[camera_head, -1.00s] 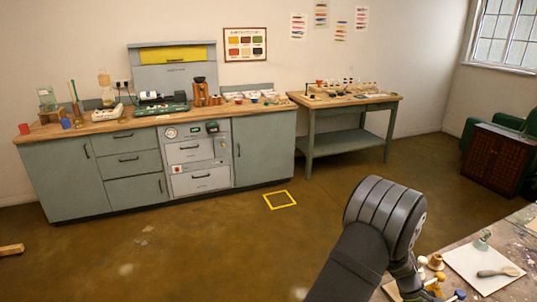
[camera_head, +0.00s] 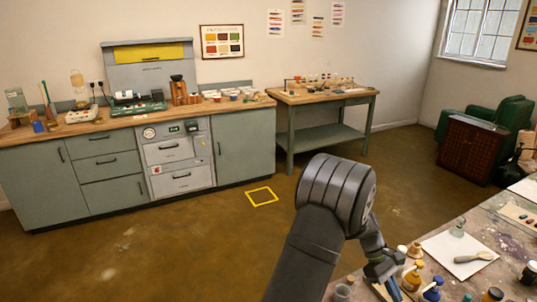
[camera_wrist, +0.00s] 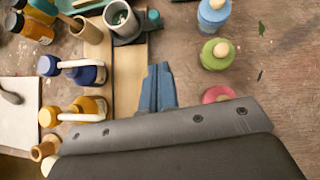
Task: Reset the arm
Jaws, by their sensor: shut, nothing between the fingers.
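My gripper (camera_wrist: 159,68) shows in the wrist view with its blue fingers close together and nothing between them. The fingers lie over a pale wooden board (camera_wrist: 128,78) on the worktable. In the head view my gripper (camera_head: 394,288) points down over the near edge of the worktable, and its tips are hard to make out among the small items there. My black arm comes up from the bottom of the head view and bends down to it.
Blue (camera_wrist: 90,72) and yellow (camera_wrist: 90,108) jars stand left of the fingers, and green (camera_wrist: 215,55) and pink (camera_wrist: 217,94) ones to the right. A white slab (camera_head: 450,262) lies on the table. Beyond are a grey-green cabinet (camera_head: 245,150), a side table (camera_head: 330,96) and open floor.

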